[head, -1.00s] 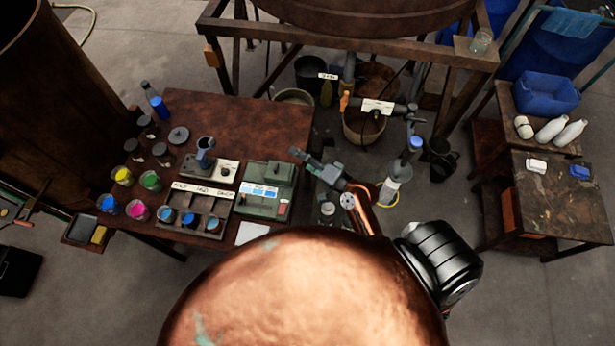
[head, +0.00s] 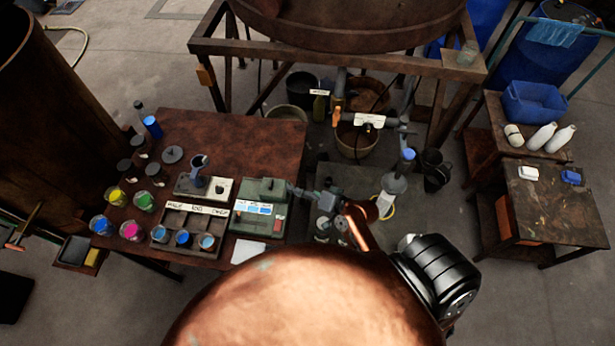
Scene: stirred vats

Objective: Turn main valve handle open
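A small orange handle (head: 336,116) stands at the pipework under the vat, beside a pipe with a white label (head: 369,120); I take it to be the main valve handle, but the label is too small to read. My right gripper (head: 293,189) is well short of it, near the right edge of the brown table, by the green box (head: 259,202). It is apart from the handle, and its fingers are too small to tell open from shut. My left gripper is not in view.
The brown vat (head: 345,22) rests on a frame (head: 335,58) above the pipes. Buckets (head: 357,140) stand under it. The brown table (head: 240,130) holds paint jars.

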